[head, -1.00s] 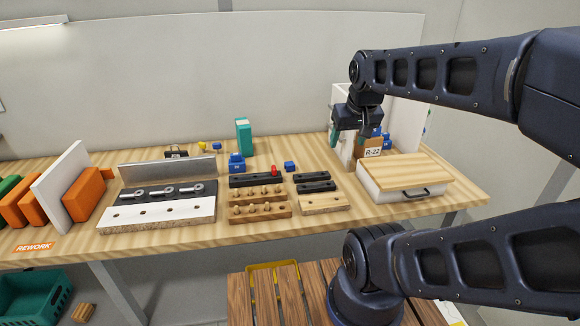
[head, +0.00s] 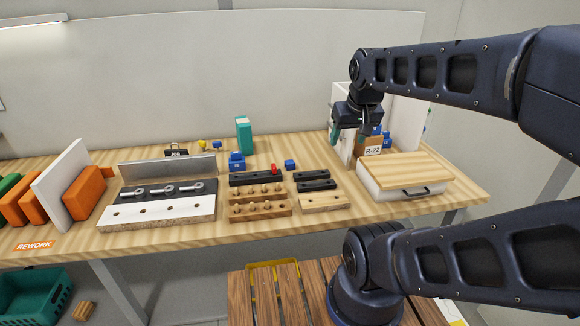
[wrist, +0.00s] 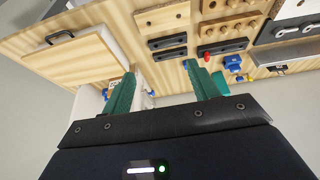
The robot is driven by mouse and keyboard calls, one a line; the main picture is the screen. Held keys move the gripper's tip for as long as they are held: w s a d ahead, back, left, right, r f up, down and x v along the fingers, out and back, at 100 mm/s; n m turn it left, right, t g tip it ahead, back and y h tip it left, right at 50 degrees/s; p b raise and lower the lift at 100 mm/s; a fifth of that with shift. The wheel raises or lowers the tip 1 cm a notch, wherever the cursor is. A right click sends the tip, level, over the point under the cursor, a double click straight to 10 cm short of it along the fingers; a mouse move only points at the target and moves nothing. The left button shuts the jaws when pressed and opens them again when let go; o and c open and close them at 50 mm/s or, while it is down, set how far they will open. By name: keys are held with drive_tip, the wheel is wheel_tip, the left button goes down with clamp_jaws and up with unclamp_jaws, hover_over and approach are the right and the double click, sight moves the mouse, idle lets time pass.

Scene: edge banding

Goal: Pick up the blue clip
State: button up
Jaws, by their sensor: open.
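My gripper (head: 348,138) is open and hangs near the R-22 cardboard box (head: 371,152) at the table's right rear. In the wrist view its two green fingers stand apart with nothing between them (wrist: 162,72). Blue pieces (head: 380,138) show at the R-22 box, just right of the gripper and partly hidden by it. A small blue block (head: 290,164) lies alone on the table, left of the gripper. Blue items (head: 237,161) also sit farther left. I cannot tell which of these blue things is the clip.
A white box with a wooden lid (head: 404,176) stands in front of the R-22 box. White panels (head: 405,120) rise behind the gripper. Black racks (head: 315,181) and a wooden peg block (head: 260,206) lie left. A tall green box (head: 244,136) stands at the back.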

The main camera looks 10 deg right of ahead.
drive_tip(key=shift+w, duration=0.15)
drive_tip(key=m+g, duration=0.5)
drive_tip(key=m, duration=1.2)
hover_over(290, 162)
drive_tip(key=f, duration=2.3)
drive_tip(key=shift+w+f, duration=0.35)
drive_tip(key=shift+s+f, duration=0.2)
drive_tip(key=shift+f, duration=2.55)
drive_tip(key=shift+n, duration=0.3)
drive_tip(key=shift+c, duration=0.4)
